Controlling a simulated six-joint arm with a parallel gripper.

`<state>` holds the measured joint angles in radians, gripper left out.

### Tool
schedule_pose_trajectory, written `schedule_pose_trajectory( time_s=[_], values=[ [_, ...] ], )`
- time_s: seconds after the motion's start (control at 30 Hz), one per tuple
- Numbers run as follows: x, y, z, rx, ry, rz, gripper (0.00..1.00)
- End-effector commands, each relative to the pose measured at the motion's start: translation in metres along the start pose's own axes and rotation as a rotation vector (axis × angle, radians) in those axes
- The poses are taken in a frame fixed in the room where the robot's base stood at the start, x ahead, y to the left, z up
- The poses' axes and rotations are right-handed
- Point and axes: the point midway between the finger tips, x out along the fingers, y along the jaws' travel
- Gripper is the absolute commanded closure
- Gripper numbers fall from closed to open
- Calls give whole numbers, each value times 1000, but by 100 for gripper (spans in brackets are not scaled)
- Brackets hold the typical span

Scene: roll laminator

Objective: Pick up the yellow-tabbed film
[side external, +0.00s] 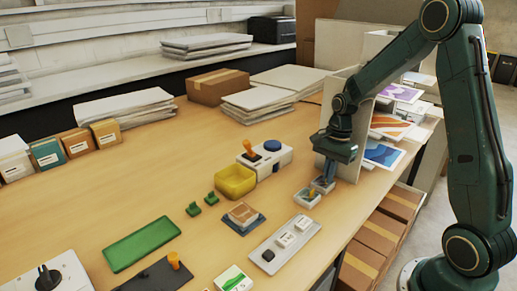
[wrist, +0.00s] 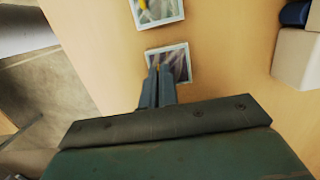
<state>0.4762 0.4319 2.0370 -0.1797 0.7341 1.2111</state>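Two small, light-rimmed square trays sit near the table's right edge. The nearer tray (side external: 298,199) has a yellow piece (side external: 311,194) in it, possibly the film's tab; a yellow patch (wrist: 143,5) also shows in the wrist view, at the top, in a tray cut off by the frame. My gripper (side external: 325,179) points down over the farther tray (side external: 331,187). In the wrist view my gripper's fingers (wrist: 158,70) lie close together at the left part of that tray (wrist: 184,64). They look shut; whether anything thin is between them, or touches them, I cannot tell.
A yellow bin (side external: 235,181) and a white device with a blue knob (side external: 272,158) stand left of the trays. A grey plate with switches (side external: 285,241) lies in front. An upright panel (side external: 345,130) stands just behind my gripper. The table edge is close on the right.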

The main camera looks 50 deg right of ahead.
Motion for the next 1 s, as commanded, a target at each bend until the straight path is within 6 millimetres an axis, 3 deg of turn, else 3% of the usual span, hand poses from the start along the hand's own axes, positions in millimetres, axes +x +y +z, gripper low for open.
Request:
schedule_pose_trajectory(
  time_s=[0.27, 0.47, 0.67, 1.0],
  values=[
    [-8, -1, 1, -1, 1, -3, 100],
    [-28, -1, 4, 0, 2, -5, 100],
    [-63, -1, 9, -1, 3, -6, 100],
    [-139, -1, 20, -1, 2, -6, 100]
  ],
)
